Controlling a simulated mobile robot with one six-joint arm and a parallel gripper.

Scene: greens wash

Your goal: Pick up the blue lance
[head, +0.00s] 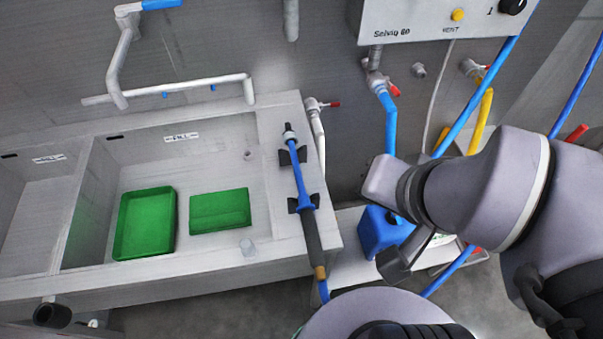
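The blue lance (301,190) lies lengthwise on the right end of the sink unit. It rests in two black holders (292,156), with its dark grip (312,238) toward the front edge and a blue hose running down from its end. My gripper (394,238) is to the right of the lance and apart from it, in front of the blue canister.
Two green trays (127,250) (220,228) lie in the sink basin (92,215). A blue canister (378,228) stands on a low shelf right of the sink. A control box (430,18), taps and blue and yellow hoses (481,122) are on the wall behind my arm.

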